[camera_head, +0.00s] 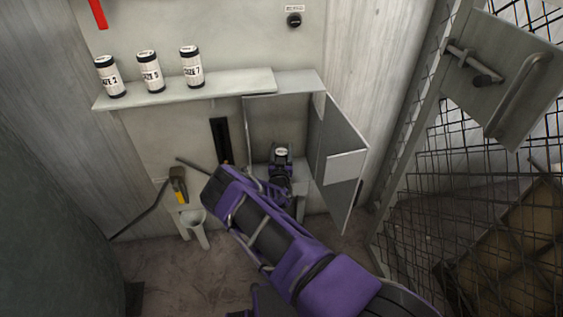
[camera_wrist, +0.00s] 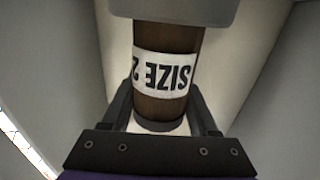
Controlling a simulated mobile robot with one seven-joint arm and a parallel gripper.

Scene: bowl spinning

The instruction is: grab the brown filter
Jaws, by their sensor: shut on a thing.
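The brown filter (camera_wrist: 165,105) is a brown cylinder with a white label reading "SIZE 2", upside down in the wrist view. My gripper (camera_wrist: 164,125) has a finger on either side of its lower part and is shut on it. A grey block covers the filter's other end in the wrist view. In the head view, my gripper (camera_head: 281,170) is inside the open cabinet (camera_head: 342,160), and a pale round top of the filter (camera_head: 281,152) shows there. The rest of the filter is hidden behind my gripper and wrist.
A shelf (camera_head: 190,91) left of the cabinet holds three black-and-white canisters (camera_head: 150,72). The open cabinet door (camera_head: 338,190) stands close to the right of my arm. A yellow-handled tool (camera_head: 180,188) hangs at the left. A wire-mesh gate (camera_head: 455,150) stands at the right.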

